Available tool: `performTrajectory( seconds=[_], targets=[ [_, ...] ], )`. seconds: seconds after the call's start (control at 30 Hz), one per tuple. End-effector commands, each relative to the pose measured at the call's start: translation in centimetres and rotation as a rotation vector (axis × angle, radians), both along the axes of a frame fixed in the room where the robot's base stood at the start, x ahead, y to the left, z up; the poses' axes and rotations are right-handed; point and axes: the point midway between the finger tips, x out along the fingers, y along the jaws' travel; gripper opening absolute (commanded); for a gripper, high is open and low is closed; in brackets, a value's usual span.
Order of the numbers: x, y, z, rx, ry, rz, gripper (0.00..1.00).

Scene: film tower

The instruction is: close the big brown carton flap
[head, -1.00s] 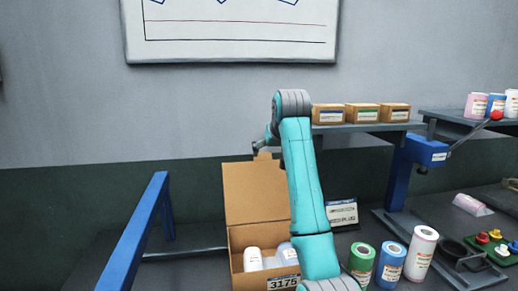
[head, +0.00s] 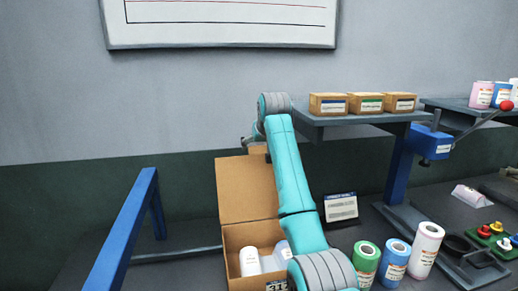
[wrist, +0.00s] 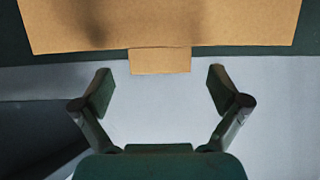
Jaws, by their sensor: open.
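The big brown carton (head: 240,236) stands on the bench in the head view with its flap (head: 245,190) raised upright at the back. White bottles (head: 250,262) sit inside the carton. In the wrist view the flap (wrist: 160,24) fills the top, and its small tab (wrist: 160,61) points down between my fingertips. My gripper (wrist: 159,88) is open, with one finger on each side of the tab and apart from it. In the head view my gripper is mostly hidden behind my arm near the flap's top edge.
A blue rail (head: 125,230) runs left of the carton. Green, blue and white rolls (head: 396,262) stand to the right, with a small sign (head: 341,207) behind them. A shelf (head: 360,119) with small brown boxes is at the back right.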

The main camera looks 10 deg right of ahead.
Motion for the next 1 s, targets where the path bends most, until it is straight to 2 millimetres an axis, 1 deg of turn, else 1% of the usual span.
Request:
performTrajectory(
  seconds=[0.1,0.2,0.53,0.57,0.6,0.67,0.7,0.77,0.8,0.87,0.9,1.0],
  targets=[
    [0.9,0.0,-0.8,0.000,0.001,0.000,0.98],
    [1.3,0.0,-1.2,0.000,-0.001,0.000,0.98],
    [1.5,0.0,-1.5,0.000,-0.001,0.000,0.98],
    [1.5,0.0,-1.4,0.000,-0.001,0.000,0.90],
    [1.5,0.0,-1.4,0.000,-0.001,0.000,0.80],
    [1.5,0.0,-1.4,0.000,-0.001,0.000,0.65],
    [1.5,0.0,-1.4,0.000,-0.001,0.000,0.55],
    [1.5,0.0,-1.5,0.000,-0.001,0.000,0.40],
    [1.5,0.0,-1.5,0.000,-0.001,0.000,0.30],
    [1.5,0.0,-1.5,0.000,0.000,0.000,0.15],
    [1.5,0.0,-1.5,0.000,0.000,0.000,0.10],
    [1.5,0.0,-1.5,0.000,-0.003,0.000,0.10]
  ],
)
